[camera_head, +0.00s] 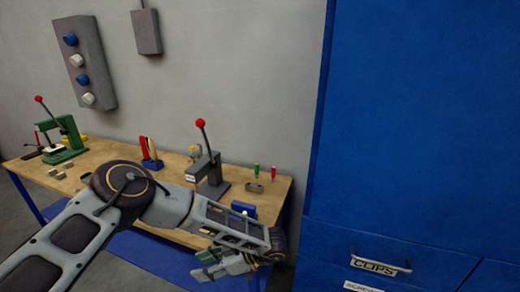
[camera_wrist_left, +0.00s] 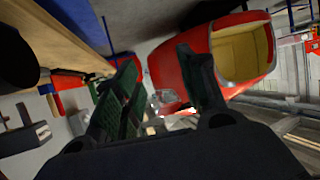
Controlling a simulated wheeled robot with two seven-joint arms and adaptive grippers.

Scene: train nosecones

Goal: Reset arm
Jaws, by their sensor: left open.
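My left arm comes in from the left in the head view and reaches across the front of the workbench. My left gripper (camera_head: 208,264) is at the bench's front right, low and beside the blue cabinet. In the left wrist view my left gripper (camera_wrist_left: 160,72) has its two dark fingers spread apart, with nothing held between them. A red nosecone-like shell (camera_wrist_left: 186,72) with a yellow inside shows beyond the fingers, apart from them as far as I can tell. My right gripper is in neither view.
The wooden workbench (camera_head: 168,176) carries a green press (camera_head: 70,138), a grey press (camera_head: 211,172) with a red-knobbed lever and small tools. A tall blue cabinet (camera_head: 420,120) with a drawer labelled CLIPS (camera_head: 376,267) stands close at the right. A grey wall is behind.

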